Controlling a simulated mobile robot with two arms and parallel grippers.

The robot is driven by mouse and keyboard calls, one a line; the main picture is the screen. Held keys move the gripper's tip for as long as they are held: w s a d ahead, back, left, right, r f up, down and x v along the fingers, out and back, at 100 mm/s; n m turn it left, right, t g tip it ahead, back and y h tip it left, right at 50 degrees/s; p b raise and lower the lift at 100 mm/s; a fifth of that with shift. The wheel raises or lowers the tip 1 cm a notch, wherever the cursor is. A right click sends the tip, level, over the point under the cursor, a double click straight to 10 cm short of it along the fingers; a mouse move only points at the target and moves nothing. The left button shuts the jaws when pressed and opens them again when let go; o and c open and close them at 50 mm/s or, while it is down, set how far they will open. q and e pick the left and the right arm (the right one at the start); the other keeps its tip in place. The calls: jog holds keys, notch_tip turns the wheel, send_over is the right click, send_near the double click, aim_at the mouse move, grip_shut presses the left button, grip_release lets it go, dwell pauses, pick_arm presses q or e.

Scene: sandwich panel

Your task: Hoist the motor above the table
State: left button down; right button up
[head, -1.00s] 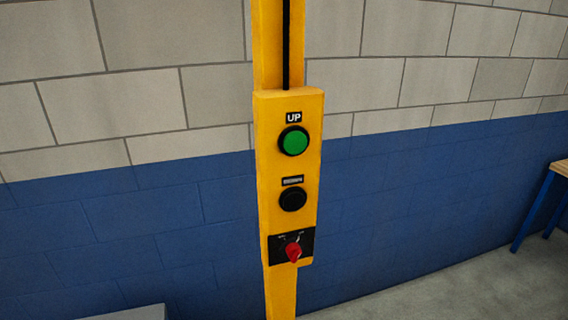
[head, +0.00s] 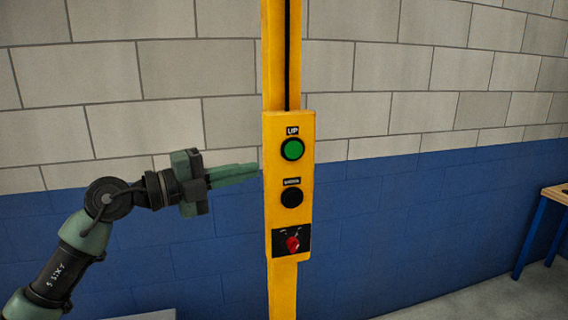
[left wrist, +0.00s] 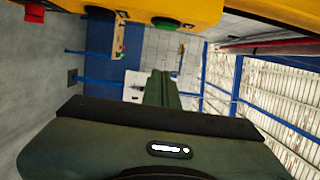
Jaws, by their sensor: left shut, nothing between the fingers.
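A yellow control panel (head: 274,225) stands upright on a yellow post (head: 283,290). It carries a green button (head: 292,149) labelled UP, a black button (head: 292,197) under it, and a red rotary knob (head: 292,243) at the bottom. My left gripper (head: 254,171) is shut and empty, just left of the panel, at a height between the green and black buttons. In the left wrist view its shut fingers (left wrist: 160,88) show below the green button (left wrist: 166,23), with the black button (left wrist: 99,12) and red knob (left wrist: 34,11) alongside. The motor is not seen. My right gripper is not in view.
A grey and blue block wall (head: 400,215) stands behind the panel. A wooden-topped table with blue legs (head: 530,235) is at the right edge. The floor (head: 480,304) at the lower right is clear.

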aim_at(285, 155)
pick_arm(q)
jog(key=w+d+p, duration=0.1)
jog(key=w+d, duration=0.1)
jog(key=w, duration=0.1)
jog(key=w+d+p, duration=0.2)
jog(key=w+d, duration=0.1)
jog(key=w+d+p, duration=0.2)
jog(key=w, duration=0.1)
jog(key=shift+d+r, duration=0.1)
jog(key=shift+d, duration=0.15)
jog(key=shift+w+a, duration=0.1)
jog(key=shift+w, duration=0.15)
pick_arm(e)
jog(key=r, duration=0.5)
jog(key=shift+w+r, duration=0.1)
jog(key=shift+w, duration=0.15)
